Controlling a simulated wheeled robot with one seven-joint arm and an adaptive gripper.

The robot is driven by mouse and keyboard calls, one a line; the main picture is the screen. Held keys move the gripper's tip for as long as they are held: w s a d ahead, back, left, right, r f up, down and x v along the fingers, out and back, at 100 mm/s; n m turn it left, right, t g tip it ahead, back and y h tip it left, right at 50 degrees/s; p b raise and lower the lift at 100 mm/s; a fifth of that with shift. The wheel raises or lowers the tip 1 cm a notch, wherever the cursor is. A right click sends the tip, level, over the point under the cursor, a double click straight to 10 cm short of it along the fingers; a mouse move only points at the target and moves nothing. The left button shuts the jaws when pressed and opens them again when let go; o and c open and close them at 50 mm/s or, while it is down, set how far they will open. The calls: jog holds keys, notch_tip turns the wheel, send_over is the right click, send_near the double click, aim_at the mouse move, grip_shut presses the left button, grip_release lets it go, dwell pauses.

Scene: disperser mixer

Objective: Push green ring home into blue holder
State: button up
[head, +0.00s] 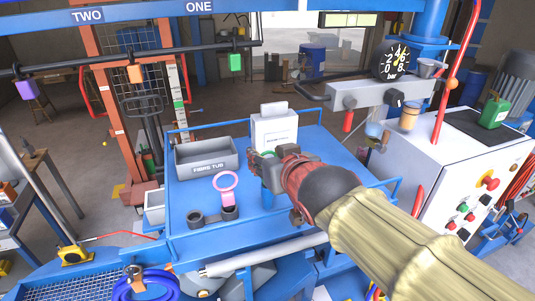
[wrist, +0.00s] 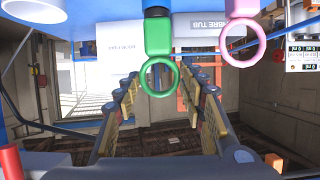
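The green ring (wrist: 159,77) hangs down in the wrist view, which shows the scene upside down. In the head view only a sliver of the green ring (head: 266,154) shows behind my gripper (head: 262,168).
A pink ring (head: 225,183) stands over a dark double socket (head: 213,216) to the left. A grey fibre tub (head: 206,158) and a white box (head: 274,130) are behind on the railed blue table (head: 185,193). A white control cabinet (head: 452,165) stands right.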

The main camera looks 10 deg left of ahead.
jog(key=o, duration=0.4)
jog(key=shift+r, duration=0.15)
jog(key=v, duration=1.2)
dwell(0.3)
jog(key=shift+s+d+f+m+g+h+b, duration=1.1)
jog(key=shift+s+d+f+b, duration=1.25)
jog(key=shift+d+f, duration=2.85)
jog(key=shift+s+d+f+m+g+h+b, duration=1.2)
jog(key=shift+d+f+b, duration=1.95)
jog(key=shift+f, duration=3.9)
jog(key=shift+s+d+f+m+g+h+b, duration=1)
jog(key=shift+s+d+f+b, duration=1.45)
jog(key=shift+d+f, duration=2.8)
